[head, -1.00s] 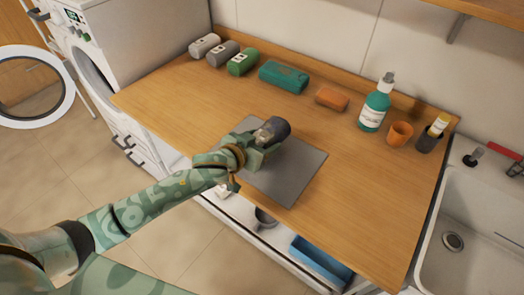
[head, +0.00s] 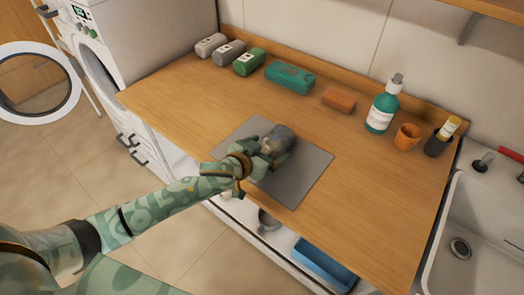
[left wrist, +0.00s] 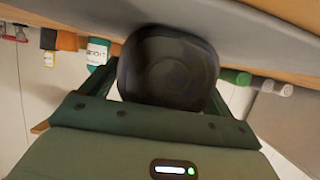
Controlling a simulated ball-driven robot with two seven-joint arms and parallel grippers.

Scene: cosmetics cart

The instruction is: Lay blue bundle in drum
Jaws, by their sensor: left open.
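The bundle (head: 284,136), a dark blue-grey roll, is at the grey mat (head: 300,182) on the wooden counter. My left gripper (head: 268,148) is open, with its fingers on either side of the roll. In the left wrist view the bundle's dark rounded end (left wrist: 168,68) fills the space between the fingers; whether they touch it I cannot tell. The washing machine (head: 150,45) stands at the left with its round door (head: 75,82) swung open. The inside of its drum is mostly hidden by the angle. My right gripper is not in view.
Grey and green rolls (head: 249,62), a teal pack (head: 290,77) and an orange block (head: 338,99) line the counter's back. A teal bottle (head: 380,112), orange cup (head: 407,137) and dark cup (head: 437,143) stand right. A blue bin (head: 322,268) is below; the counter's left is clear.

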